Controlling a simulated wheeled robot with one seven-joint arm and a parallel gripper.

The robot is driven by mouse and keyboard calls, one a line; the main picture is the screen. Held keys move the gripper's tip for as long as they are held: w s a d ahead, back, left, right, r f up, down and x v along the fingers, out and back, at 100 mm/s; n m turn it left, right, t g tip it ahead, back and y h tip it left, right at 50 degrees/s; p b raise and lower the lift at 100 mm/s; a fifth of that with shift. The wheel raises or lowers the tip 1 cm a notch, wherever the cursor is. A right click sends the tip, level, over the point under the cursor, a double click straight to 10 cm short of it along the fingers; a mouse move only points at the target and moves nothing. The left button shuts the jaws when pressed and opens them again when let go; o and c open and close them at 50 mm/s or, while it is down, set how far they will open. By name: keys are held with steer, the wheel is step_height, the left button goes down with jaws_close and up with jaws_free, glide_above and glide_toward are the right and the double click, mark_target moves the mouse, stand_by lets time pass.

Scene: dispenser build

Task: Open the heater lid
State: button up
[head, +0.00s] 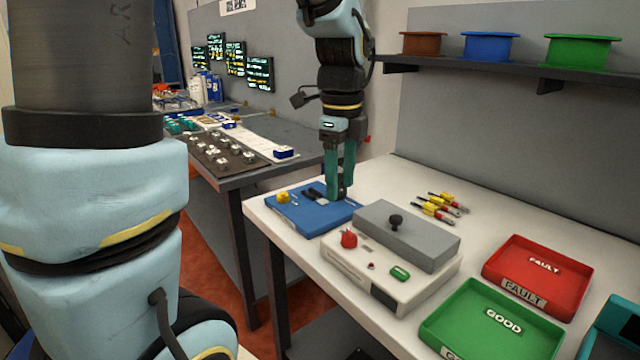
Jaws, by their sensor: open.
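The heater (372,280) is a white box on the white table, with a red knob (348,238) and a green switch (400,272) on it. Its grey lid (432,238) lies shut on top, with a black knob handle (395,221) standing up. My gripper (338,196) points down with green fingers, behind and left of the lid, near the right end of the blue mat. It is open and apart from the lid handle. Whether its fingers touch anything on the mat cannot be told.
A blue mat (322,218) with small tools lies left of the heater. Several yellow-and-red screwdriver-like tools (440,206) lie behind it. A red FAULT tray (560,265) and a green GOOD tray (470,310) stand right. A shelf (500,72) with spools hangs on the back wall.

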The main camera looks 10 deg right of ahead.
steer(key=shift+a+f+n, duration=0.25)
steer(key=shift+a+n, duration=0.35)
steer(key=shift+a, duration=0.35)
